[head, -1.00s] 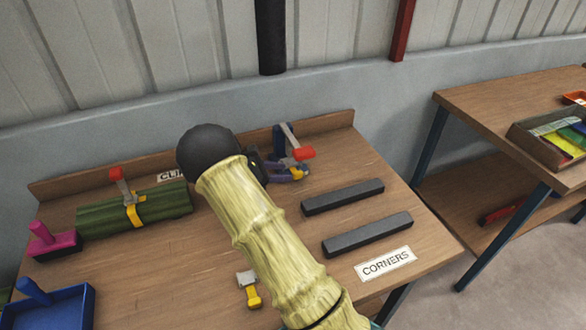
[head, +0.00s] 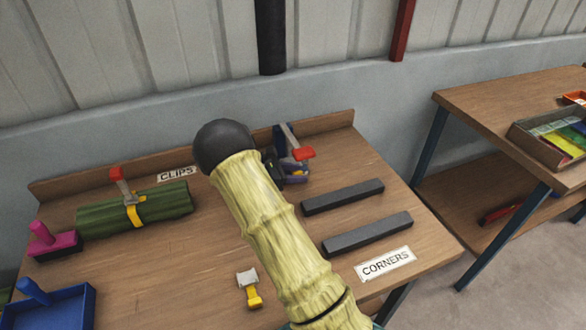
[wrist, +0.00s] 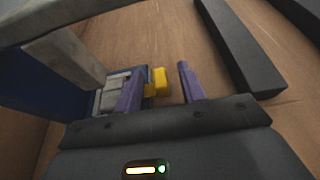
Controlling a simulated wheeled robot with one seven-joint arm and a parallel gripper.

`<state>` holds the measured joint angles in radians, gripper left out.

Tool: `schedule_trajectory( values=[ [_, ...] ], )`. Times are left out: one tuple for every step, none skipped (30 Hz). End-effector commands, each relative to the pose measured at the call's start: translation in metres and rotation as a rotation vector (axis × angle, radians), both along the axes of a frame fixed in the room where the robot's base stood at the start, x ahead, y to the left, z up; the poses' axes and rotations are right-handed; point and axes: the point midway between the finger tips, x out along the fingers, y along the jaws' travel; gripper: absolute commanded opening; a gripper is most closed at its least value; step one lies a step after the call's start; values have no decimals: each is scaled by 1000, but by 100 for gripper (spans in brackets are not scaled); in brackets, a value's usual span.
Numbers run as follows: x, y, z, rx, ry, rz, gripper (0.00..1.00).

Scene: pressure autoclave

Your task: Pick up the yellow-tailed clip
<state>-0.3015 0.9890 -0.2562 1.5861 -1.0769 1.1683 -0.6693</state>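A clip with a pale grey head and a yellow tail (head: 253,290) lies on the near part of the bench, apart from my gripper. My gripper (wrist: 160,88) is at the back of the bench, by a blue stand (head: 280,138) with a grey lever and red grip. Its two purple fingers are apart in the wrist view. A yellow piece (wrist: 161,80) shows between them, with a gap to the right finger. It seems joined to a grey block (wrist: 112,92) beside the left finger. I cannot tell whether the left finger touches it. My arm partly hides the gripper in the head view.
Two dark bars (head: 368,234) lie right of my arm, near the CORNERS label (head: 385,264). A green bundle (head: 165,207) with a yellow strap and red-tipped lever lies left. A pink-handled block (head: 48,240) and blue tray (head: 55,305) are at the left edge.

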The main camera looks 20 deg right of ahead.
Motion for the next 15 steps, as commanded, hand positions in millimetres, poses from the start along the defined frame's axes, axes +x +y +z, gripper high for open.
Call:
schedule_trajectory(
  values=[
    [0, 0, 0, 0, 0, 0, 40],
    [0, 0, 0, 0, 0, 0, 40],
    [0, 0, 0, 0, 0, 0, 38],
    [0, 0, 0, 0, 0, 0, 32],
    [0, 0, 0, 0, 0, 0, 26],
    [0, 0, 0, 0, 0, 0, 18],
    [0, 0, 0, 0, 0, 0, 12],
    [0, 0, 0, 0, 0, 0, 7],
    [0, 0, 0, 0, 0, 0, 0],
    [0, 0, 0, 0, 0, 0, 0],
    [0, 0, 0, 0, 0, 0, 0],
    [0, 0, 0, 0, 0, 0, 0],
    [0, 0, 0, 0, 0, 0, 0],
    [0, 0, 0, 0, 0, 0, 0],
    [0, 0, 0, 0, 0, 0, 0]
  ],
)
